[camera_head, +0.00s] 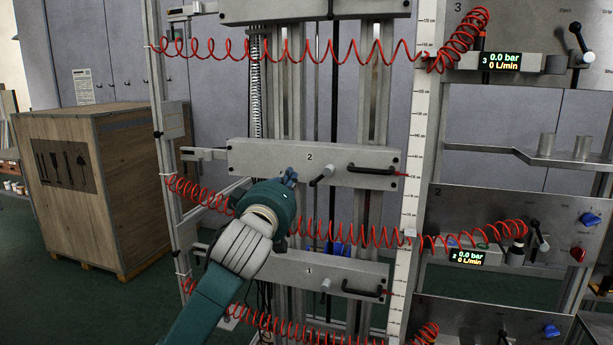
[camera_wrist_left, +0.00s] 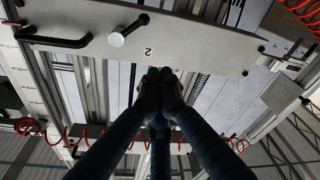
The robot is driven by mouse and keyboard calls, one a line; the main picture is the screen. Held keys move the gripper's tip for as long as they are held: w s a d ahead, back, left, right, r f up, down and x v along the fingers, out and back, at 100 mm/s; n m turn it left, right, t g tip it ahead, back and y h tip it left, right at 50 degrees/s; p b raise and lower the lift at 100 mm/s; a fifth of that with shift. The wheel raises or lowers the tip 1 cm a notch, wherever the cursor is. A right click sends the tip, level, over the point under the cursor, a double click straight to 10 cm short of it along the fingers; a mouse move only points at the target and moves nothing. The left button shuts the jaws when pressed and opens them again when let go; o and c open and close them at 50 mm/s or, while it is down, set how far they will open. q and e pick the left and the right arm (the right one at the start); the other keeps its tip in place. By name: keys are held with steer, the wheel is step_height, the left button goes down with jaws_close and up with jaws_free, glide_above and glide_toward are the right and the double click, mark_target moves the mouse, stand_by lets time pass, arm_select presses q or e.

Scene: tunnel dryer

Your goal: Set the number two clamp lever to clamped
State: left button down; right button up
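The number two plate (camera_head: 240,160) is a grey panel marked 2 on the tall frame. Its clamp lever (camera_head: 322,175) is a short light rod with a dark tip, right of my left gripper. In the wrist view the lever (camera_wrist_left: 128,30) appears upper left of the fingertips, with the plate (camera_wrist_left: 190,45) upside down. My left gripper (camera_head: 290,177) is at the plate's lower left part. In the wrist view its fingers (camera_wrist_left: 160,76) are together with nothing seen between them, apart from the lever. Contact with the plate cannot be told. My right gripper is out of view.
A black handle (camera_head: 370,168) sits right of the lever. A similar plate marked 1 (camera_head: 345,271) is below. Red coiled hoses (camera_head: 345,236) cross the frame. A control panel marked 2 (camera_head: 500,205) stands at right, and a wooden crate (camera_head: 125,190) at left.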

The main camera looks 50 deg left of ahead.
mark_target(321, 176)
arm_select(q)
steer(key=p+x, duration=0.2)
steer(key=x, duration=0.2)
steer(key=p+x, duration=0.1)
steer(key=x, duration=0.4)
steer(key=shift+r+p, duration=0.2)
steer(key=shift+p, duration=0.2)
steer(key=shift+w+d+f+p, duration=0.1)
steer(key=shift+d+f+p, duration=0.1)
steer(key=shift+d+f, duration=0.3)
steer(key=shift+w+d+f+p, duration=0.15)
steer(key=shift+d+f, duration=0.2)
steer(key=shift+f, duration=0.3)
steer(key=shift+d+f, duration=0.5)
steer(key=shift+d, duration=0.1)
steer(key=shift+w+a+f, duration=0.1)
